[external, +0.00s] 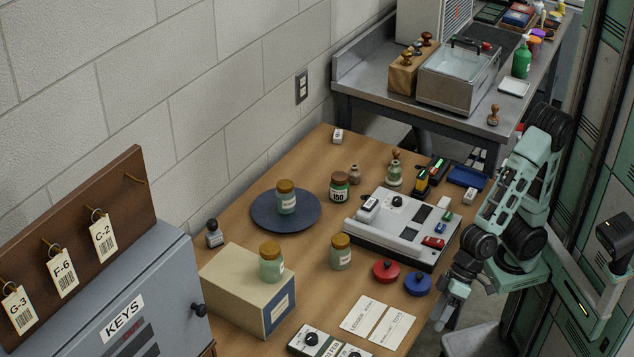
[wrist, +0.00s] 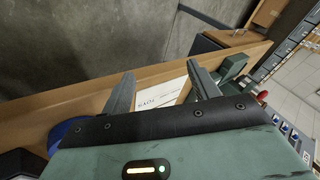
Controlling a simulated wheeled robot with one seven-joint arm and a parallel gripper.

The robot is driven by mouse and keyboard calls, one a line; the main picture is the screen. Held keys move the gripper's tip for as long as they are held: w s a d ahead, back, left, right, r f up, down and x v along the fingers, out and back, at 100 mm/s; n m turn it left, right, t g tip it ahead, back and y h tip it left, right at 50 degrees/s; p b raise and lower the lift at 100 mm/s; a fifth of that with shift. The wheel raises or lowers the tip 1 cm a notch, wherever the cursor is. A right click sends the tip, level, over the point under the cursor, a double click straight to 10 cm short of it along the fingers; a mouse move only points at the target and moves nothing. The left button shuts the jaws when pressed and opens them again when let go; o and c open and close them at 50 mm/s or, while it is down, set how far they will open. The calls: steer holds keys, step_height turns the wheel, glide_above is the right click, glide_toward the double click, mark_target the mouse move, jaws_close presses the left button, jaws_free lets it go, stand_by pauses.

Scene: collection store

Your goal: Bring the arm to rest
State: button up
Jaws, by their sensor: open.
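My arm (external: 515,190) is folded at the right side of the wooden table. My gripper (external: 445,312) hangs pointing down by the table's right edge, to the right of a blue round knobbed object (external: 418,285). In the wrist view my gripper's two fingers (wrist: 162,90) stand apart with nothing held between them. A white printed card (wrist: 165,97) shows beyond the gap.
The wooden table (external: 310,180) carries a dark blue plate (external: 262,217), several green jars, a box (external: 240,285), a grey control panel (external: 390,240) and a red knobbed object (external: 386,271). A key cabinet (external: 150,300) stands at left; a metal bench (external: 360,75) stands behind.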

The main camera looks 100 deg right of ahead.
steer(key=s+d+f+n+g+h+p, duration=0.1)
steer(key=s+f+n+g+h, duration=0.15)
steer(key=s+n, duration=0.5)
steer(key=s+d+f+n+g+h+p, duration=0.1)
steer(key=s+n+g, duration=0.35)
steer(key=s, duration=0.65)
step_height(320, 180, up, 25)
steer(key=p, duration=2.5)
steer(key=shift+w+t, duration=0.25)
steer(key=shift+t, duration=0.15)
steer(key=shift+d, duration=0.1)
